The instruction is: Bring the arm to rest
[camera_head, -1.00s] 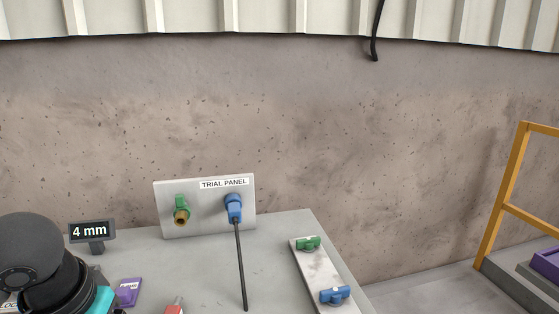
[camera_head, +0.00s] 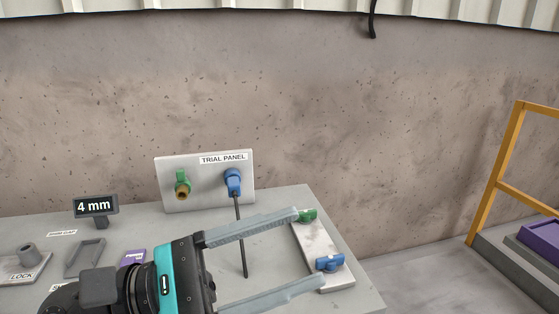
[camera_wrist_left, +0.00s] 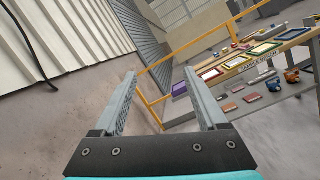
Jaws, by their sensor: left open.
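My left gripper (camera_head: 308,246) reaches in from the lower left in the head view, over the grey slab table (camera_head: 280,205). Its two long grey fingers are wide apart with nothing between them that they hold. In the left wrist view the gripper (camera_wrist_left: 160,85) is also open and empty, facing the wall and a yellow rail. The far fingertip overlaps the green fitting (camera_head: 307,215) in the picture; I cannot tell whether they touch. My right gripper is in neither view.
The trial panel (camera_head: 207,200) stands at the back with a green valve (camera_head: 182,182) and a blue connector (camera_head: 233,181) with a dark rod (camera_head: 241,240). A 4 mm sign (camera_head: 95,206) stands left. A pale plate (camera_head: 318,255) holds a blue fitting (camera_head: 330,262). A yellow rail (camera_head: 508,160) stands right.

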